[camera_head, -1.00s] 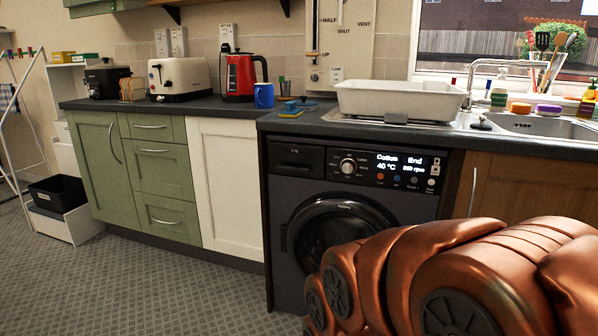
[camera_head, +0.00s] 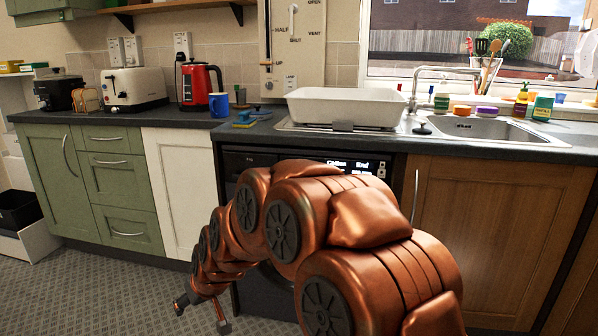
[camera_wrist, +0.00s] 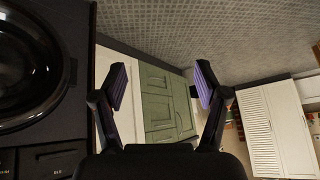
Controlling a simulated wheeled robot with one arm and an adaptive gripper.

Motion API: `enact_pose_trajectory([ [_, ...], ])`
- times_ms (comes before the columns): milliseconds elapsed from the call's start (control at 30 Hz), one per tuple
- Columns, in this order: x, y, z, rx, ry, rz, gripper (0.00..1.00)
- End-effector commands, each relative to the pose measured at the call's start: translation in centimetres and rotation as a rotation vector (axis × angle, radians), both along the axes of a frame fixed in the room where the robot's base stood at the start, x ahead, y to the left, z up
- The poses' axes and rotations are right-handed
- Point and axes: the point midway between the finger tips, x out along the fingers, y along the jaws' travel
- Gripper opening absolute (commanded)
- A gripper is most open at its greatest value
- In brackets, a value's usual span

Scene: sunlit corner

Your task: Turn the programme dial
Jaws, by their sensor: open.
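The dark washing machine (camera_head: 232,160) stands under the worktop in the head view. My copper arm covers most of its front, including the programme dial, which I cannot see now. The top of its lit display (camera_head: 350,164) shows above my arm. My gripper (camera_head: 202,314) is low in front of the machine's left side, apart from it. In the wrist view my gripper (camera_wrist: 160,88) is open with nothing between its fingers. The machine's round door (camera_wrist: 30,70) is at the left of that view, and a drawer panel corner (camera_wrist: 60,160) shows below it.
Green cupboards (camera_head: 110,160) and a white door (camera_head: 178,180) lie left of the machine, a wooden cupboard (camera_head: 470,220) right. A white basin (camera_head: 345,107) stands on the worktop by the sink (camera_head: 480,130). The carpet (camera_head: 110,285) at front left is clear.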

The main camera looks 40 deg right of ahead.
Motion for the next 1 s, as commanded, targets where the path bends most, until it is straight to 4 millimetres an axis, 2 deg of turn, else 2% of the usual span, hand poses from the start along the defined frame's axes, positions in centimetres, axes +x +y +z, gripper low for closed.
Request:
enact_pose_trajectory([
  [33, 2.3, -1.8, 0.9, -0.011, -0.06, -0.032, 0.73],
  [100, 5.4, -4.5, 2.0, -0.038, -0.157, -0.081, 0.73],
  [167, 7.8, -7.2, 3.1, -0.07, -0.239, -0.127, 0.73],
  [200, 9.2, -9.2, 3.8, -0.092, -0.288, -0.16, 0.73],
  [267, 11.0, -12.3, 5.1, -0.132, -0.366, -0.215, 0.73],
  [300, 12.0, -14.5, 5.7, -0.162, -0.412, -0.251, 0.73],
  [367, 13.1, -17.8, 6.7, -0.214, -0.476, -0.307, 0.73],
  [400, 13.6, -20.2, 7.4, -0.251, -0.518, -0.349, 0.73],
  [467, 14.1, -23.8, 8.4, -0.311, -0.576, -0.411, 0.73],
  [500, 14.2, -26.2, 9.1, -0.355, -0.613, -0.452, 0.73],
  [600, 13.6, -31.7, 10.7, -0.464, -0.686, -0.55, 0.73],
  [700, 12.5, -35.8, 11.7, -0.559, -0.734, -0.628, 0.73],
  [833, 11.1, -39.3, 12.5, -0.647, -0.767, -0.698, 0.73],
  [1000, 10.5, -41.0, 13.0, -0.694, -0.785, -0.729, 0.73],
])
